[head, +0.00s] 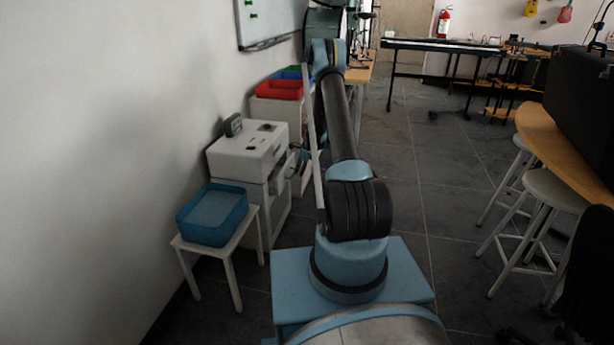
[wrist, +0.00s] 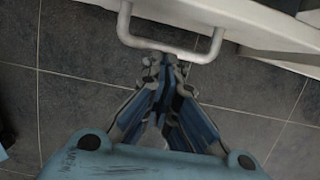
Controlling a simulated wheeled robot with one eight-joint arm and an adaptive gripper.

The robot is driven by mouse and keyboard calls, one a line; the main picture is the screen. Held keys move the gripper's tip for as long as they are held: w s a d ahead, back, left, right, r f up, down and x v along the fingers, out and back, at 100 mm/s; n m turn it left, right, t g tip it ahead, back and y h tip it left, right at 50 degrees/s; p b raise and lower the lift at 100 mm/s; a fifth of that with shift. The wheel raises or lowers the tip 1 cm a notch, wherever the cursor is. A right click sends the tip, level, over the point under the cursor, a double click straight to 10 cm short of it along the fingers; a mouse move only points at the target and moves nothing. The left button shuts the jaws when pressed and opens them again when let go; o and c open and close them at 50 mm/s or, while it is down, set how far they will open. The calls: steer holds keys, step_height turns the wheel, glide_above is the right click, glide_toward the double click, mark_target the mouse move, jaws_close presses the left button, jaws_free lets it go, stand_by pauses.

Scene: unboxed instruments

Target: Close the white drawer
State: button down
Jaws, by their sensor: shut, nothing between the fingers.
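The white drawer (head: 303,183) sticks out from the right side of a white cabinet (head: 248,160) and is partly hidden by my arm in the head view. In the wrist view the white drawer (wrist: 250,20) runs across the top right, and its white bar handle (wrist: 165,45) projects toward my gripper. My gripper (wrist: 171,62) is shut and empty, with its fingertips right at the middle of the handle's bar. I cannot tell whether they touch it. The drawer's inside is hidden.
A small white stool (head: 222,262) with a blue bin (head: 212,215) stands before the cabinet. Red bins (head: 280,89) sit behind it. A wall lies close on the left. White stools (head: 545,190) and a wooden counter (head: 565,150) stand on the right. The middle floor is clear.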

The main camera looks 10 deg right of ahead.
steer(key=shift+w+a, duration=0.3)
steer(key=shift+a, duration=0.5)
steer(key=shift+w+a, duration=0.35)
steer(key=shift+a, duration=0.4)
steer(key=shift+w+a, duration=0.3)
steer(key=shift+a, duration=0.5)
